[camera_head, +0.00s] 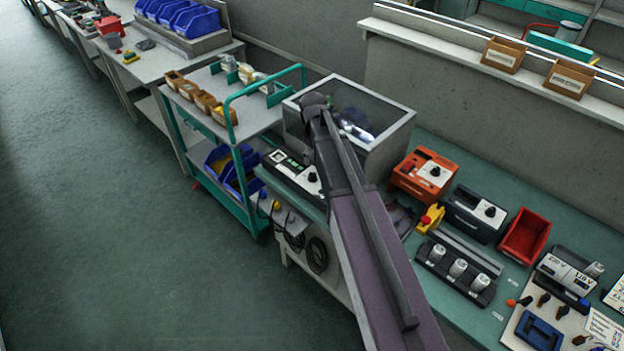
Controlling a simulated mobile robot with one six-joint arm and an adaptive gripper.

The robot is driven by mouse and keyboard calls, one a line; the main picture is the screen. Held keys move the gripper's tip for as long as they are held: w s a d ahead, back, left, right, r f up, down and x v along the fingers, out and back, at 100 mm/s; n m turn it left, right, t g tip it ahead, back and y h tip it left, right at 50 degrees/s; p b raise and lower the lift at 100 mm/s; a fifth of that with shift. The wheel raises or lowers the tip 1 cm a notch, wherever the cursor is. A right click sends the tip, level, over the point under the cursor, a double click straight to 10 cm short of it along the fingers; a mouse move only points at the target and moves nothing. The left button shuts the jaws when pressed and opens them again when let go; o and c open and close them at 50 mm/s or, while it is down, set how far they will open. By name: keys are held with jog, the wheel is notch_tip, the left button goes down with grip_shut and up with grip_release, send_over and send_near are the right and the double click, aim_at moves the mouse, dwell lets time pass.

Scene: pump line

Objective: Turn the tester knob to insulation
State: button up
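Several devices with dark round knobs stand on the bench, and their labels are too small to read, so I cannot tell which is the tester. An enclosure (392,140) with a clear top has a front panel (291,172) with a knob (312,177). An orange box (408,181) carries a knob (435,171) on a white panel. A dark box (464,219) carries another knob (490,211). My arm reaches up over the enclosure's front and partly covers it. My gripper cannot be made out. Blue and white shapes show inside the enclosure.
A teal cart (243,115) stands left of the enclosure. The floor (130,240) at left is clear.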

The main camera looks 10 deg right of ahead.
aim_at(312, 175)
jog(key=shift+f+b, duration=4.3)
jog(key=shift+f, duration=0.25)
grip_shut()
jog(key=shift+a, duration=0.1)
